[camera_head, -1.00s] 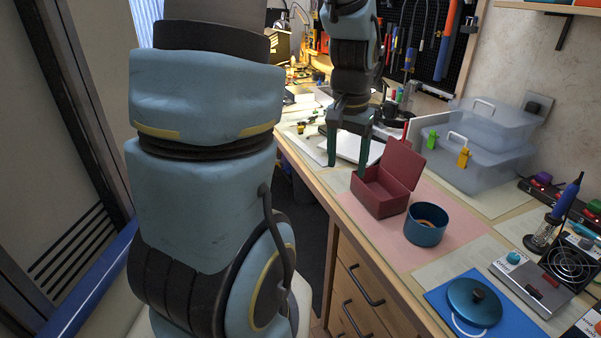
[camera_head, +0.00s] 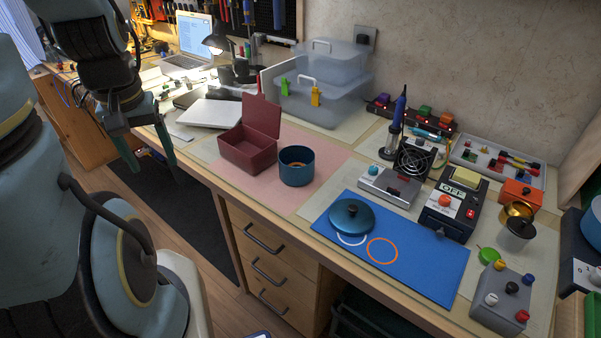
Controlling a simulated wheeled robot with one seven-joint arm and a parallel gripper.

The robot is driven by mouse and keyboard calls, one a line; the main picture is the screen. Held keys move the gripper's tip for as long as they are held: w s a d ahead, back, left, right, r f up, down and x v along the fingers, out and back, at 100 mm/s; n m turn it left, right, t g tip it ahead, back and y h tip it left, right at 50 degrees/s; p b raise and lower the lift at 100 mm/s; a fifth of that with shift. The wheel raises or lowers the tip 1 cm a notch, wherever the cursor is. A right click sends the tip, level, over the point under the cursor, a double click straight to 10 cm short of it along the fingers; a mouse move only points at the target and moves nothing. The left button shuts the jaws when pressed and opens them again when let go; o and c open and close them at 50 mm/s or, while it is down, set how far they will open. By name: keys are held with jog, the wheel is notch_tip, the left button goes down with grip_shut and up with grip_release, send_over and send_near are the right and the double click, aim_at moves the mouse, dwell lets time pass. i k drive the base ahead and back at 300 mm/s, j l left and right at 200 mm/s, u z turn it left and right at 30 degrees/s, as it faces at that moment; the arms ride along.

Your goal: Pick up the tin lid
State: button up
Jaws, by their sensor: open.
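The tin lid (camera_head: 351,216) is a round, dark blue disc with a dark knob on top. It lies on the blue mat (camera_head: 426,262), partly over a white ring outline. The open blue tin (camera_head: 297,166) stands further back and left, on the pink mat, with something orange-brown inside. My gripper (camera_head: 156,170) is open and empty, fingers pointing down, off the bench's front edge at the left. It is well to the left of the lid and apart from it.
An open red box (camera_head: 248,150) stands beside the tin, its lid raised. Translucent bins (camera_head: 325,90) are at the back. An orange ring outline on the mat is bare.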

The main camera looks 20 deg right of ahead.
aim_at(349, 217)
jog(key=z, duration=0.35)
jog(key=i+j+z, duration=0.1)
jog(key=z, duration=0.35)
jog(key=j+z, duration=0.65)
jog(key=z, duration=0.25)
jog(key=j, duration=0.4)
